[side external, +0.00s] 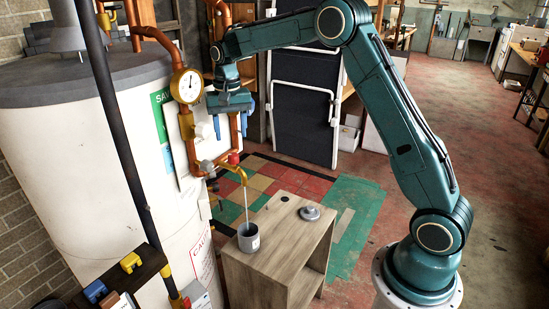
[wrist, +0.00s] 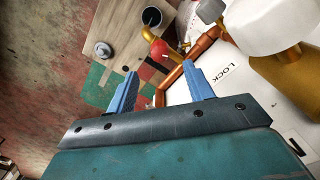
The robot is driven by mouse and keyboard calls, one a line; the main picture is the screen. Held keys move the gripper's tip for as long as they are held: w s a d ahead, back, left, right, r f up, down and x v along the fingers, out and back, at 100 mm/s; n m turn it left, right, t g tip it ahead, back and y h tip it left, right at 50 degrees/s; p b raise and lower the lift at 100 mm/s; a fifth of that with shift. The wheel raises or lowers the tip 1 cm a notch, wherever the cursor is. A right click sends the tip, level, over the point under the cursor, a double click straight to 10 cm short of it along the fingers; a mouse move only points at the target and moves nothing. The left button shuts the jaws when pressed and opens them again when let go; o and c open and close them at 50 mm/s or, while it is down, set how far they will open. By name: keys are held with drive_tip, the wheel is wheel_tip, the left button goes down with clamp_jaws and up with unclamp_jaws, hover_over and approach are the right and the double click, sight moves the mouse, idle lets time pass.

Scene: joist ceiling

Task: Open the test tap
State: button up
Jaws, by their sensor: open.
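The test tap is a brass spout (side external: 236,172) with a red handle (side external: 234,158) on the copper pipework beside the white tank. In the wrist view the red handle (wrist: 152,67) shows beyond and between my fingertips. A thin pale stream runs from the spout down to a grey cup (side external: 249,239) on a wooden cabinet (side external: 285,232). The cup also shows in the wrist view (wrist: 152,17). My gripper (side external: 231,127) is open and empty, its two blue fingers pointing down above the handle. They look apart from it.
A pressure gauge (side external: 187,86) and vertical copper pipes stand close to my gripper. The white tank (side external: 110,150) fills the left. A grey round lid-like piece (side external: 310,213) lies on the cabinet. The floor at right is open.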

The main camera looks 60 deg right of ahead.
sight(233, 154)
drive_tip(key=shift+f, duration=3.4)
drive_tip(key=shift+c, duration=0.2)
drive_tip(key=c, duration=0.9)
